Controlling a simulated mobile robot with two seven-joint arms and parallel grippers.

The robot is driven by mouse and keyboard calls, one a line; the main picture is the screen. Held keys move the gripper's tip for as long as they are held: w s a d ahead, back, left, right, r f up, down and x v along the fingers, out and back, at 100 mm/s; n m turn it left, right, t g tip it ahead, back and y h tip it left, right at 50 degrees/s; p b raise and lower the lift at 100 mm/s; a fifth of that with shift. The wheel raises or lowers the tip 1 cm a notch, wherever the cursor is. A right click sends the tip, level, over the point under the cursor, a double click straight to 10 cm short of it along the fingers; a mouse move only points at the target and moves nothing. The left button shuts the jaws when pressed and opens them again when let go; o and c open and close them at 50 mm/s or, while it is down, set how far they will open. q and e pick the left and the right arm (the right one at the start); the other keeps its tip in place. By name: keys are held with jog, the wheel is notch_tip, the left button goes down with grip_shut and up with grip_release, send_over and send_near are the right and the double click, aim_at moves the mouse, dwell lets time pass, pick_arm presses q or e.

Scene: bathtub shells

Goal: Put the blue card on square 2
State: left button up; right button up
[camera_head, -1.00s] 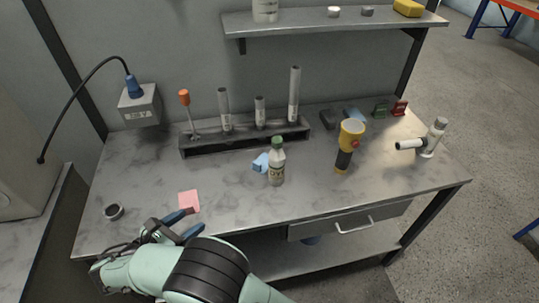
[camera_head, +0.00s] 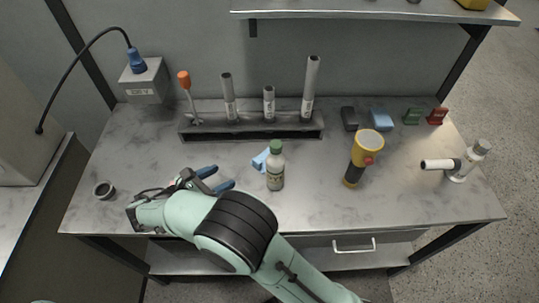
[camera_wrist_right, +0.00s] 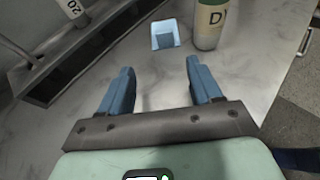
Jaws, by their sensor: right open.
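A small light-blue piece (camera_head: 260,160) lies on the bench just left of and behind a green-capped bottle (camera_head: 276,165). It also shows in the right wrist view (camera_wrist_right: 164,36), ahead of the fingers; I cannot tell for sure that it is the blue card. No square marked 2 can be made out. My right gripper (camera_head: 219,179) is open and empty over the bench, left of the bottle and apart from the blue piece. Its blue fingers show spread in the wrist view (camera_wrist_right: 160,75). My left gripper is not in view.
A dark rack (camera_head: 250,132) with upright tubes and an orange-topped tool stands at the back. A yellow flashlight (camera_head: 364,155) stands right of the bottle. A blue block (camera_head: 381,119) and small red and green items are back right. A dark ring (camera_head: 104,190) lies left.

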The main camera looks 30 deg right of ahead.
send_near(255, 163)
jog(key=x, duration=0.3)
jog(key=shift+w+d+f, duration=0.25)
jog(key=shift+w, duration=0.15)
jog(key=shift+s+x, duration=0.2)
jog(key=shift+x, duration=1.15)
jog(key=shift+s+x, duration=0.15)
jog(key=shift+x, duration=1.15)
grip_shut()
